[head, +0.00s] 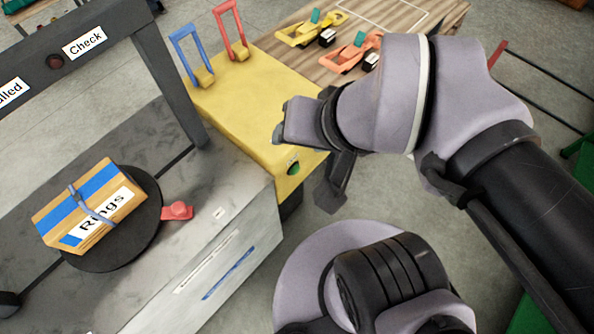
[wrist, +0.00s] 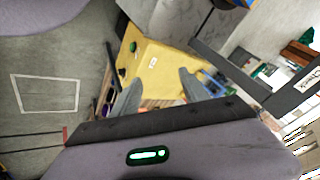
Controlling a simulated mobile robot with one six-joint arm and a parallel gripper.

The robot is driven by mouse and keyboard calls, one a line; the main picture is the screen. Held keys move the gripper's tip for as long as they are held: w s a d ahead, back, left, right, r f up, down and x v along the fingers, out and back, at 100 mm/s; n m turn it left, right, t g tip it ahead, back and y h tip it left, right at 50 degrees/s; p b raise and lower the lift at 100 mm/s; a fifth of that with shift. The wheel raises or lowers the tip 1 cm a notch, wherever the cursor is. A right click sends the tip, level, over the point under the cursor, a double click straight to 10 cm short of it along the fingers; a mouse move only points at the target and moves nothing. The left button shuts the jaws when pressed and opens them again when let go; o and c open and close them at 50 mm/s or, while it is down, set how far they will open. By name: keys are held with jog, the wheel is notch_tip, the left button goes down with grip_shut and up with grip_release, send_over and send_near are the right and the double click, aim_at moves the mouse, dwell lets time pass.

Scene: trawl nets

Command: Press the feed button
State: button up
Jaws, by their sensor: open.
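A round green button (head: 293,168) with a dark rim sits on the near end of a yellow machine housing (head: 235,105) in the head view. No readable label shows beside it. My gripper (wrist: 158,92) is open and empty in the wrist view, its two grey fingers apart over the yellow housing (wrist: 160,68). A small dark green spot (wrist: 133,46) on that housing may be the button. In the head view my arm reaches in from the right, its end over the housing's right edge, close to and above the button. Contact is not seen.
A box labelled Rings (head: 92,207) lies on a black disc (head: 145,228), with a red lever (head: 178,210) beside it. Blue (head: 188,55) and red (head: 230,30) handles stand on the housing. A dark frame (head: 165,85) rises at left.

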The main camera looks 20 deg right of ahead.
jog(key=shift+c, duration=0.3)
grip_shut()
dwell(1.3)
